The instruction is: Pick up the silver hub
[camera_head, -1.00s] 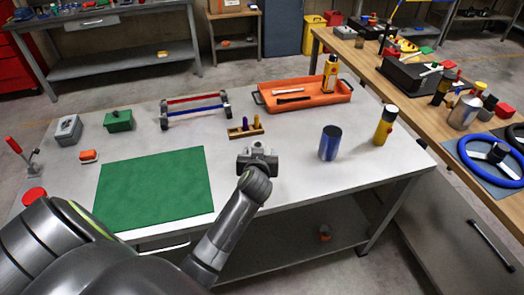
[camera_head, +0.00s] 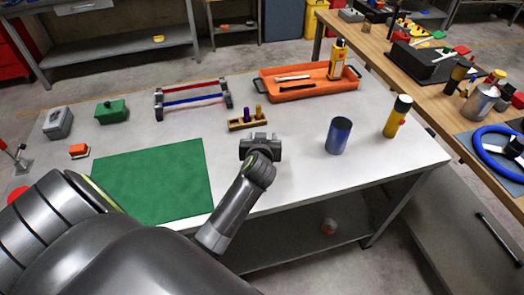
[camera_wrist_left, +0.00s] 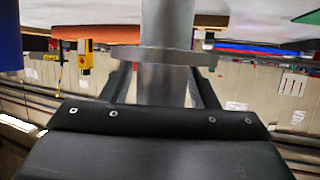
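The silver hub (camera_wrist_left: 168,80) is a shiny cylinder with a wide flange, upright in the left wrist view. It stands between the two dark fingers of my left gripper (camera_wrist_left: 161,82). Narrow gaps show between the fingers and the cylinder, so the gripper looks open around it, with the flange past the fingertips. In the head view my left gripper (camera_head: 260,144) is low over the white table (camera_head: 295,165), right of the green mat (camera_head: 155,180). I cannot make out the hub there; the gripper and wrist hide that spot. My right gripper is not in view.
A blue can (camera_head: 339,137) and a yellow bottle (camera_head: 397,118) stand right of the gripper. A small wooden rack (camera_head: 240,125) is just behind it, with an orange tray (camera_head: 290,95) farther back. A wooden bench (camera_head: 425,75) borders the right side.

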